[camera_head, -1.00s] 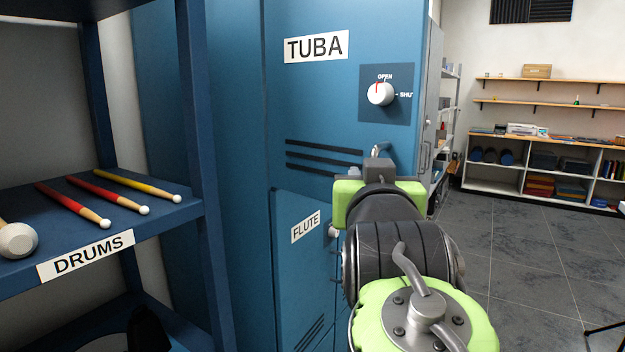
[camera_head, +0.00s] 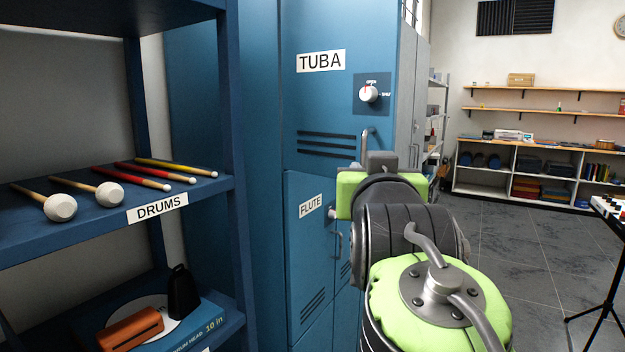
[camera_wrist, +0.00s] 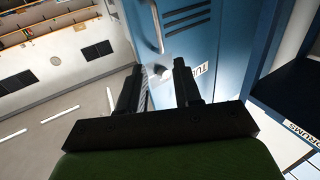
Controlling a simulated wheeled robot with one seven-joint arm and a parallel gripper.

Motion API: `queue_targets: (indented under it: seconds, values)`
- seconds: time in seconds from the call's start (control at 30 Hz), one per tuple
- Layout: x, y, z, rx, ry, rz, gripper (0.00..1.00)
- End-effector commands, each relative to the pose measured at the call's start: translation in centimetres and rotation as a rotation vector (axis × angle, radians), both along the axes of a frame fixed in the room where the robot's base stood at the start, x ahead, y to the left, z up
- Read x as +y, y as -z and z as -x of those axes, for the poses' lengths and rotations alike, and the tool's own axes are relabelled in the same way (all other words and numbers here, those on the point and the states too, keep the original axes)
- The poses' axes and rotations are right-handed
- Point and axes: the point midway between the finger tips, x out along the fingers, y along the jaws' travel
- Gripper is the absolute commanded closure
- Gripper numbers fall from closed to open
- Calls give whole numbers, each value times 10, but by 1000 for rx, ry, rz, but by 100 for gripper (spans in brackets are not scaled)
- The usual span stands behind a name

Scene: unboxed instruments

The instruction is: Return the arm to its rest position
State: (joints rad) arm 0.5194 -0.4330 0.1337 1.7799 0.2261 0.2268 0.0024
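My arm, green and dark grey, reaches forward at the centre right of the head view, in front of the blue lockers. My gripper (camera_wrist: 157,78) shows in the wrist view with its two dark fingers apart and nothing between them. In the head view its fingers are hidden behind my own arm. The blue tuba locker (camera_head: 325,110) stands beyond it, its door looking closed. Its white dial (camera_head: 368,94) has a red mark pointing up at OPEN. A metal handle (camera_head: 366,145) shows just above my wrist.
A blue shelf rack at left holds drumsticks and mallets above a DRUMS label (camera_head: 157,208), with a cowbell (camera_head: 183,292) below. The flute locker (camera_head: 308,250) is under the tuba locker. A black tripod stand (camera_head: 607,290) is at right. Open grey floor (camera_head: 520,250) lies between.

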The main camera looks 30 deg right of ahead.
Motion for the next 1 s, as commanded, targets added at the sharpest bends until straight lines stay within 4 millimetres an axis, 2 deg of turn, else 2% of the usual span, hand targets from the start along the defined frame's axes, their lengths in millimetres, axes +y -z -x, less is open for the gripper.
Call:
queue_targets:
  seconds: [0.47, 0.57, 0.67, 0.77, 0.8, 0.9, 1.0]
  values:
    - [0, 0, -1, 1, 0, -1, 66]
    - [6, 11, -1, 30, -20, -15, 66]
    - [32, 60, -1, 163, -102, -81, 66]
    - [71, 135, 13, 372, -223, -170, 66]
    - [85, 163, 22, 456, -268, -199, 66]
    - [117, 224, 50, 646, -368, -258, 66]
    - [142, 275, 84, 819, -454, -297, 66]
